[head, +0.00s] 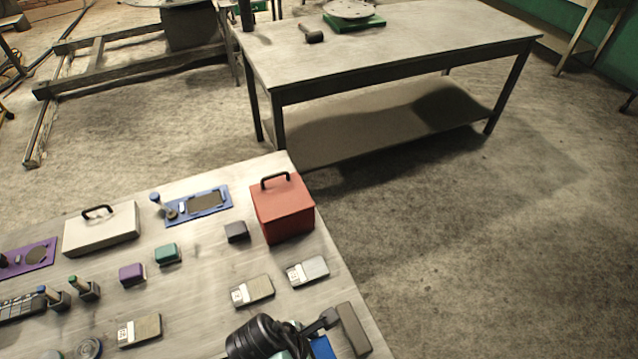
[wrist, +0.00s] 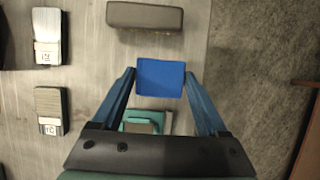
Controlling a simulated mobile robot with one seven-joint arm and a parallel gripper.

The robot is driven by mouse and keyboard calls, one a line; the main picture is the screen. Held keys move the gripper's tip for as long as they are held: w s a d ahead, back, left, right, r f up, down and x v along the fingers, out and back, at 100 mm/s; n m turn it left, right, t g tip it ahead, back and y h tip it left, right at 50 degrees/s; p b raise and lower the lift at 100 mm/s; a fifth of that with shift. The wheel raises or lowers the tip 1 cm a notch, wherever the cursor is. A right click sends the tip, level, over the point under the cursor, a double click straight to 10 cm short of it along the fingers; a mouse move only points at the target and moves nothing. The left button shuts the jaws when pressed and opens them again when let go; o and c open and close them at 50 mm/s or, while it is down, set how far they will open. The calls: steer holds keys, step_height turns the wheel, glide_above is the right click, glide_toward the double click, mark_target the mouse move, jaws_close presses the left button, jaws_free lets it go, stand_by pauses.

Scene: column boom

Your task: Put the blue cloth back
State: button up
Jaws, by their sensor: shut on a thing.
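My gripper (wrist: 161,74) has its two blue fingers shut on the blue cloth (wrist: 160,88), a small block-like piece, in the wrist view. I cannot tell whether the cloth touches the table beneath. In the head view a blue patch (head: 321,348) shows at the bottom edge, beside a grey-brown block (head: 352,329); my arm covers much of that area. A blue tray (head: 226,194) with a dark rectangular patch and a blue-capped bottle lies toward the table's far side. A purple cloth-like block (head: 132,273), a teal one (head: 167,253) and a dark one (head: 236,231) sit mid-table.
A red box (head: 284,209) with a handle stands at the right edge and a white case (head: 101,230) at the left. Labelled pads (head: 252,291) lie in front. A teal-framed tray (wrist: 128,120) lies below my fingers in the wrist view. A workbench (head: 385,50) stands beyond.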

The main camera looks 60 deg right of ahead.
steer(key=shift+f, duration=3.15)
steer(key=shift+f, duration=0.2)
steer(key=o, duration=1.1)
steer(key=shift+r, duration=0.15)
steer(key=v, duration=1.2)
